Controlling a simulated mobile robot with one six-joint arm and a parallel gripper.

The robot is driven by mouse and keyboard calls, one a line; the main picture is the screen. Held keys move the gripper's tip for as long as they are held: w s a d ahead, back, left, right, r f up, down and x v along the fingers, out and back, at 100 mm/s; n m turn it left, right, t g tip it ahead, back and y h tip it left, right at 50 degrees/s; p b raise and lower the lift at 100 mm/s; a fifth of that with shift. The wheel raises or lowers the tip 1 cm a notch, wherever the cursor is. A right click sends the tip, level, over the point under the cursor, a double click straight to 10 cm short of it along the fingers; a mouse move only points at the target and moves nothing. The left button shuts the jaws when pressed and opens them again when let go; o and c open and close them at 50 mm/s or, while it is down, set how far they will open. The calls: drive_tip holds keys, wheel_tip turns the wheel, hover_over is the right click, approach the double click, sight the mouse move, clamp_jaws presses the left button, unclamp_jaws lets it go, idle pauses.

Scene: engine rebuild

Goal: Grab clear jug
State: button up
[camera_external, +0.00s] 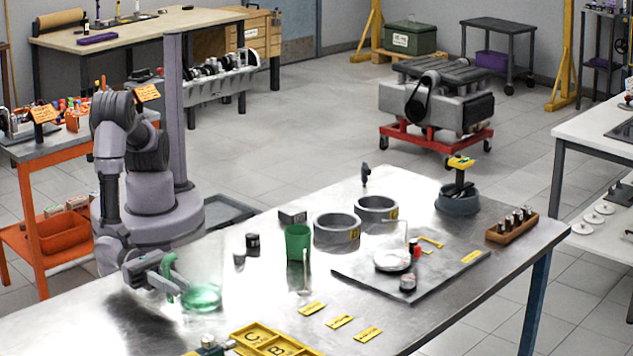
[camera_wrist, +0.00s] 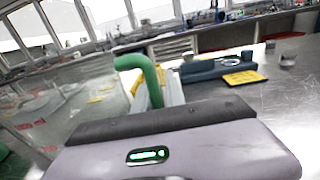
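The clear jug (camera_external: 205,270) stands at the left end of the metal table, with a green base area (camera_external: 202,298) and a green handle (camera_external: 169,265) on its left side. My gripper (camera_external: 163,272) is low over the table at the handle. In the wrist view the green handle (camera_wrist: 143,75) rises just beyond the gripper body and curves to the left, towards the see-through jug wall (camera_wrist: 60,105) with red markings. The gripper body hides the lower handle and most of the fingers, so I cannot tell whether they are closed on it.
A green cup (camera_external: 298,242), two grey rings (camera_external: 337,230) and a dark small can (camera_external: 253,244) stand right of the jug. A yellow tray (camera_external: 275,343) is at the front edge. The orange cart (camera_external: 30,160) stands left of my base.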

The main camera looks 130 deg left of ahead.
clamp_jaws()
idle(1.0)
idle(0.4)
